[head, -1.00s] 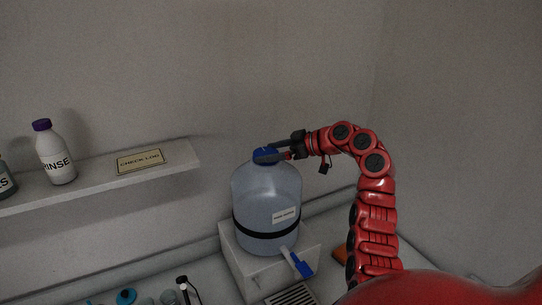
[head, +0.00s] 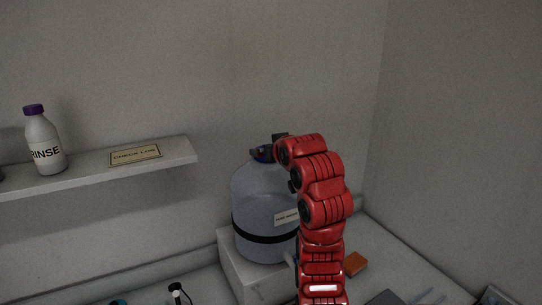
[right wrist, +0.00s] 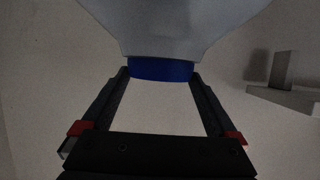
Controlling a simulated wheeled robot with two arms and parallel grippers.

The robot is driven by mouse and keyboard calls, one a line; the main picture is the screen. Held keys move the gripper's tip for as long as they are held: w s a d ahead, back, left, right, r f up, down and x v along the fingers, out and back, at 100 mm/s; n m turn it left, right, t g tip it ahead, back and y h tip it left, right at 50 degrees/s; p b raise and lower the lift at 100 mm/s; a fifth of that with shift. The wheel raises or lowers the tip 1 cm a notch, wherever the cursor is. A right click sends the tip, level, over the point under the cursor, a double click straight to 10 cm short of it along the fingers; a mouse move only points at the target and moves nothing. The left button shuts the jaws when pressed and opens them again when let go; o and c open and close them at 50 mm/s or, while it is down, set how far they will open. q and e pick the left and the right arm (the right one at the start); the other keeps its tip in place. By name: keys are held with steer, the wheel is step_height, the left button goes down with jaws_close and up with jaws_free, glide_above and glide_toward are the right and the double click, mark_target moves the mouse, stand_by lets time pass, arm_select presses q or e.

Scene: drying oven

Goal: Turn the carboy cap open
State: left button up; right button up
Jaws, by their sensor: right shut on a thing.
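The carboy (head: 262,205) is a translucent blue-grey jug with a black band and a white label. It stands upright on a white block (head: 240,268). Its blue cap (head: 261,152) is on the neck, mostly hidden in the head view by my right arm and gripper (head: 268,148). In the right wrist view, the cap (right wrist: 160,68) sits between the two black fingers of my right gripper (right wrist: 161,74), which is shut on its sides. The carboy's shoulder (right wrist: 170,30) fills the top of that view. My left gripper is out of view.
A wall shelf (head: 180,151) at the left holds a white RINSE bottle (head: 43,143) with a purple cap and a check log card (head: 135,155). An orange block (head: 355,264) lies on the bench right of my arm. Walls stand close behind and to the right.

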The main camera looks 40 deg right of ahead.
steer(key=m+g+h, duration=0.1)
steer(key=m+g+h+p, duration=0.1)
steer(key=m+h, duration=0.1)
steer(key=shift+w+a, duration=0.2)
steer(key=shift+a, duration=0.1)
steer(key=shift+w+a+m+g+h, duration=0.1)
steer(key=shift+w+m+g+h, duration=0.05)
steer(key=shift+m+g+h, duration=0.7)
steer(key=shift+f+m+g+h, duration=0.1)
steer(key=shift+m+g+h, duration=0.45)
steer(key=shift+m+g, duration=0.6)
steer(key=o, duration=1)
